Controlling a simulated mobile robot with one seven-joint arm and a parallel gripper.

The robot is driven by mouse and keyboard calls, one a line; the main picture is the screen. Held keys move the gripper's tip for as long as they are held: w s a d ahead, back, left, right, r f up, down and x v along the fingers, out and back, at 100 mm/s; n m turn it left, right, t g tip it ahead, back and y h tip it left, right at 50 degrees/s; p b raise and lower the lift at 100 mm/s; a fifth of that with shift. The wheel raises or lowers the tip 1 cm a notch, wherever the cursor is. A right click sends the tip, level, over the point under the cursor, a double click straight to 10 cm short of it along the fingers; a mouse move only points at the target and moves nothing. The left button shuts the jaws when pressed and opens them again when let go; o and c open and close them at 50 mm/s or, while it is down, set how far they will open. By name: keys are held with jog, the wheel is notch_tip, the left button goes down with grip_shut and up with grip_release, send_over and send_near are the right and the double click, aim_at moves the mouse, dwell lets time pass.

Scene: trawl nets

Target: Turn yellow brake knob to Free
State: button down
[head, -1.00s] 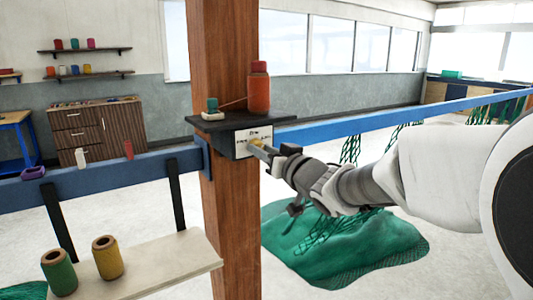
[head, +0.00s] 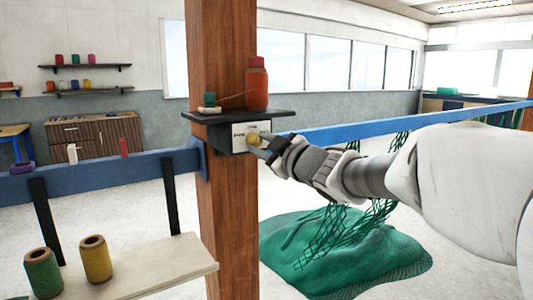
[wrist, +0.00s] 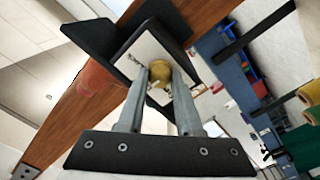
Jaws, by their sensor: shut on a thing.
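The yellow brake knob (head: 254,140) sits on the white label plate (head: 239,131) of a dark box on the wooden post. The plate carries small dark lettering that I cannot read. My gripper (head: 262,146) reaches the knob from the right and is shut on it. In the wrist view, the two grey fingers of my gripper (wrist: 158,85) close on the sides of the round knob (wrist: 159,69). Part of the knob and part of the plate (wrist: 136,58) are hidden behind the fingers. Which mark the knob points to cannot be told.
A blue rail (head: 400,121) runs past the post (head: 233,230). A green net heap (head: 340,255) lies on the floor at right.

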jog(key=n+b, duration=0.4)
jog(key=n, duration=0.3)
jog(key=shift+f, duration=0.15)
jog(key=n+b, duration=0.1)
jog(key=n, duration=0.2)
jog(key=n+b, duration=0.1)
jog(key=n, duration=0.1)
jog(key=shift+r+n, duration=0.2)
jog(key=shift+n, duration=0.2)
jog(key=c, duration=0.6)
grip_release()
jog(key=p+v, duration=0.1)
jog(key=v, duration=0.7)
jog(key=p+v, duration=0.1)
jog(key=v, duration=0.8)
jog(key=shift+d, duration=0.4)
